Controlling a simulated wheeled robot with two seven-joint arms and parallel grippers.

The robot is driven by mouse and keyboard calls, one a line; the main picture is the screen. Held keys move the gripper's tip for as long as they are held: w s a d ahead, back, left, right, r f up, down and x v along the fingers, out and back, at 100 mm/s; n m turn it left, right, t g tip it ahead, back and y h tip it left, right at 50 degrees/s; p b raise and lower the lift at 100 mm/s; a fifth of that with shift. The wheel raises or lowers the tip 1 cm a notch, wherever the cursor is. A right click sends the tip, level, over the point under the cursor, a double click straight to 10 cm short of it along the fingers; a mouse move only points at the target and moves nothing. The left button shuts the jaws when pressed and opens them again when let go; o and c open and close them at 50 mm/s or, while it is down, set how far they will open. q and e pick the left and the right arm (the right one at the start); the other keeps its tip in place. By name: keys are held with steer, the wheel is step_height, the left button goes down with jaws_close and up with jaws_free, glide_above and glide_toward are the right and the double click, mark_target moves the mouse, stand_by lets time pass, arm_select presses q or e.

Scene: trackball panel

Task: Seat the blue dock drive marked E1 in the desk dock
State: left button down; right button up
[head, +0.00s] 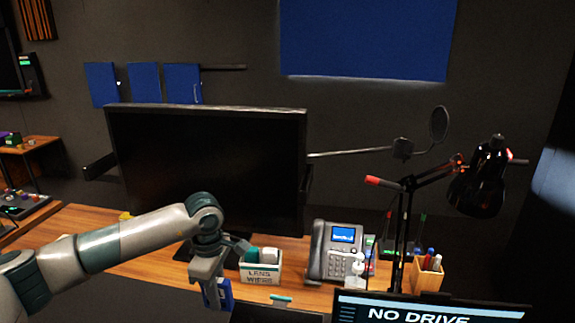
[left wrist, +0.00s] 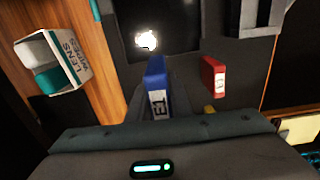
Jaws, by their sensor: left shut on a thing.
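The blue dock drive marked E1 (left wrist: 157,103) is upright between the fingers of my left gripper (left wrist: 160,92), its white label facing the wrist camera. In the head view my left gripper (head: 212,292) is shut on the blue drive (head: 226,290), which shows partly beside the fingers, low in front of the desk. A dark panel surface lies beyond the drive in the left wrist view. I cannot pick out the dock's slot there. A screen reading "NO DRIVE" (head: 420,314) is cut off at the bottom of the head view. My right gripper is not in view.
A red drive (left wrist: 213,78) stands just right of the blue one. A lens wipes box (head: 261,268) stands right of my left gripper. A desk phone (head: 335,252), a pen holder (head: 428,274), a lamp (head: 480,185) and a large monitor (head: 205,160) occupy the desk.

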arm_select(q)
steer(key=s+r+m, duration=0.2)
steer(key=s+m, duration=0.6)
steer(key=s+r+m, duration=0.2)
steer(key=s+m, duration=0.6)
steer(key=s, duration=0.1)
steer(key=shift+a+r, duration=0.35)
steer(key=shift+a, duration=0.1)
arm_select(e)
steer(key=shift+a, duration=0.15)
